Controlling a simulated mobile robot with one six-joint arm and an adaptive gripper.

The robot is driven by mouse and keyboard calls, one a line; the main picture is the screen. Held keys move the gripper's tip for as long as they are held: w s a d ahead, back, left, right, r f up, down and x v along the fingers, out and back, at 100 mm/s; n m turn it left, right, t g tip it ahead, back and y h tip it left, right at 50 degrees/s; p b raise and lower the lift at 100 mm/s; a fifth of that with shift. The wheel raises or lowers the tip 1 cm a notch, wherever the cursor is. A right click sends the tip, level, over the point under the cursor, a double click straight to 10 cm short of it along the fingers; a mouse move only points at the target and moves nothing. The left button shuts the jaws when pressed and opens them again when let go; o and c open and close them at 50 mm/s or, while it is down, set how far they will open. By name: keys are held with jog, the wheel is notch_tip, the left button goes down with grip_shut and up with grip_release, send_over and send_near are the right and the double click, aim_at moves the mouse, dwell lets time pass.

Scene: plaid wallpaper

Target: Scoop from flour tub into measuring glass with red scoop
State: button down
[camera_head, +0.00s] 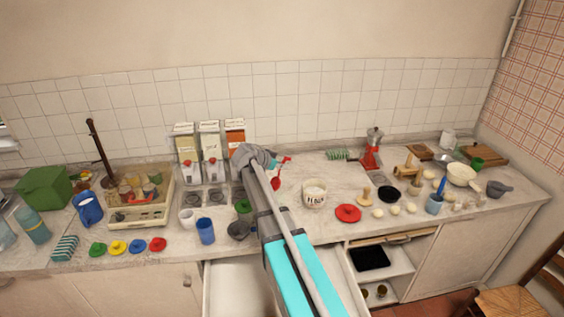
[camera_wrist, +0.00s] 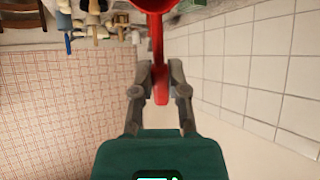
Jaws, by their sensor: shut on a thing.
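My gripper (camera_head: 282,161) is above the counter, behind and to the left of the flour tub. It is shut on the handle of the red scoop (camera_head: 276,182), whose bowl hangs low beside the tub. In the wrist view the fingers of my gripper (camera_wrist: 160,82) pinch the red scoop (camera_wrist: 157,45), and its bowl is cut off by the top edge. The flour tub (camera_head: 314,201) is white, labelled and open, with pale contents. I cannot make out a measuring glass with certainty; my arm hides part of the counter.
A red lid (camera_head: 348,213) lies right of the tub, near a wooden stamp (camera_head: 364,195). A blue cup (camera_head: 205,231) and dark mug (camera_head: 238,230) stand left of my arm.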

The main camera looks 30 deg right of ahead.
jog(key=shift+w+d+f+g+y+p, duration=0.1)
jog(key=shift+w+d+g+y+p, duration=0.15)
jog(key=shift+d+y+p, duration=0.55)
jog(key=shift+w+d+g+y+p, duration=0.1)
jog(key=shift+d+g+y+p, duration=0.25)
jog(key=shift+y+p, duration=0.6)
jog(key=shift+w+d+f+g+y+p, duration=0.25)
jog(key=shift+d+y+p, duration=0.15)
jog(key=shift+d+y, duration=0.65)
jog(key=shift+w+d+f+g+y+p, duration=0.15)
jog(key=shift+d+f+g+y+p, duration=0.3)
jog(key=shift+y, duration=0.95)
jog(key=shift+w+d+f+g+y+p, duration=0.15)
jog(key=shift+d+y+p, duration=0.25)
jog(key=shift+d+y, duration=0.75)
jog(key=shift+a, duration=0.1)
